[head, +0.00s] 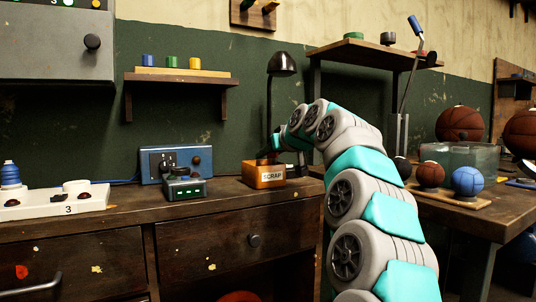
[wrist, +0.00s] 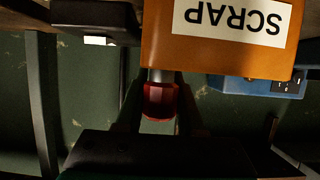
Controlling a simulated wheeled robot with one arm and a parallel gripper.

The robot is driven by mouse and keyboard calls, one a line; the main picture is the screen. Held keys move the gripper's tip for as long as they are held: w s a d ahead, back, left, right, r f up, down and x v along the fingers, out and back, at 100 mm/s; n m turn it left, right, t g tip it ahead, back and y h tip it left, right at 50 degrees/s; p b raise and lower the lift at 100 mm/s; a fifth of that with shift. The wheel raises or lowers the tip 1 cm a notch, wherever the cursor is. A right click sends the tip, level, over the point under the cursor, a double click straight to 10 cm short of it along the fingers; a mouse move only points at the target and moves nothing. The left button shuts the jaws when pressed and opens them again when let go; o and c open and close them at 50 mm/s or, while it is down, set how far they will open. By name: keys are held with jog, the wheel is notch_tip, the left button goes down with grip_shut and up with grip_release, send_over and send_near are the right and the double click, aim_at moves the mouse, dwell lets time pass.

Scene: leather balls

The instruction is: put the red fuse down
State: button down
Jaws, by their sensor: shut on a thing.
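The red fuse (wrist: 160,100) is between the fingers of my gripper (wrist: 160,118) in the wrist view, with a grey metal end towards the box. My gripper shows small and dark in the head view, at the orange SCRAP box (head: 250,181) on the workbench. The box fills the top middle of the wrist view (wrist: 165,45), its label upside down, and the fuse's end is close to its edge. I cannot tell whether the fuse touches the box. The fuse is not clear in the head view, and the inside of the box is hidden.
A small device with green lights (head: 185,189) and a blue socket panel (head: 176,160) stand left of the box. A black lamp (head: 282,66) rises behind it. A shelf (head: 180,80) holds coloured cylinders. Balls and a glass tank (head: 460,157) are on the right table.

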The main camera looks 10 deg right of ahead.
jog(key=shift+f, duration=0.15)
jog(key=c, duration=0.5)
grip_release()
jog(key=shift+r+p, duration=0.55)
jog(key=shift+r, duration=0.1)
jog(key=v, duration=1.2)
